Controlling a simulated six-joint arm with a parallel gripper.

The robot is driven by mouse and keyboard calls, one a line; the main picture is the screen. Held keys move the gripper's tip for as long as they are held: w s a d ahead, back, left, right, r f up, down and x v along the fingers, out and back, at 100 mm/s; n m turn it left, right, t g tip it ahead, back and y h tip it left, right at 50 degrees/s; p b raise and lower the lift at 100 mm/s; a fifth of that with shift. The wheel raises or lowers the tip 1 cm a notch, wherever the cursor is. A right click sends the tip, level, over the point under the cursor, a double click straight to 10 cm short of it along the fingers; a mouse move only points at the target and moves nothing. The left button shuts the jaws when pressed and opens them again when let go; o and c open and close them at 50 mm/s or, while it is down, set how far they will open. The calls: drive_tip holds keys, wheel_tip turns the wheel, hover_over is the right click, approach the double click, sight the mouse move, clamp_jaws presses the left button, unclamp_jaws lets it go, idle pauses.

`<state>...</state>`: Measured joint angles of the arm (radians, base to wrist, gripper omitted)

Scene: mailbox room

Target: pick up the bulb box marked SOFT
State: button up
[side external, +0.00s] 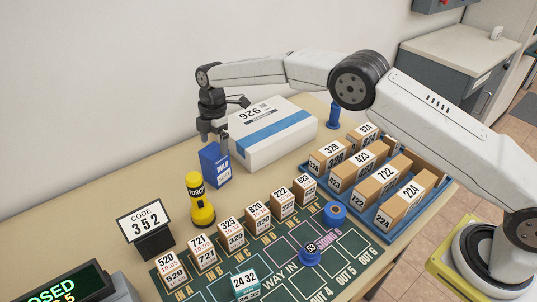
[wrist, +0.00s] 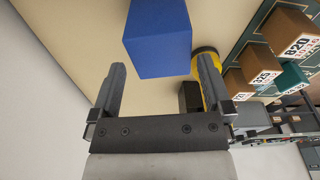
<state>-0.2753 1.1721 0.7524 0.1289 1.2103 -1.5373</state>
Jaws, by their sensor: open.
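A blue box (side external: 214,164) with white lettering stands upright on the table, left of the large white parcel.
A white parcel (side external: 268,140) with a blue band lies close right of the blue box. A yellow torch (side external: 199,205) stands in front. The table's back left is clear.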

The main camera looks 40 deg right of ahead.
sight(213, 150)
drive_tip(key=shift+s+a+f, duration=0.1)
drive_tip(key=shift+a+f, duration=0.1)
drive_tip(key=shift+f, duration=1.1)
drive_tip(key=shift+s+a+f, duration=0.1)
drive_tip(key=shift+a+f, duration=0.1)
drive_tip(key=shift+f, duration=1.1)
drive_tip(key=c, duration=1)
drive_tip(key=shift+w+r, duration=0.1)
drive_tip(key=shift+r, duration=0.05)
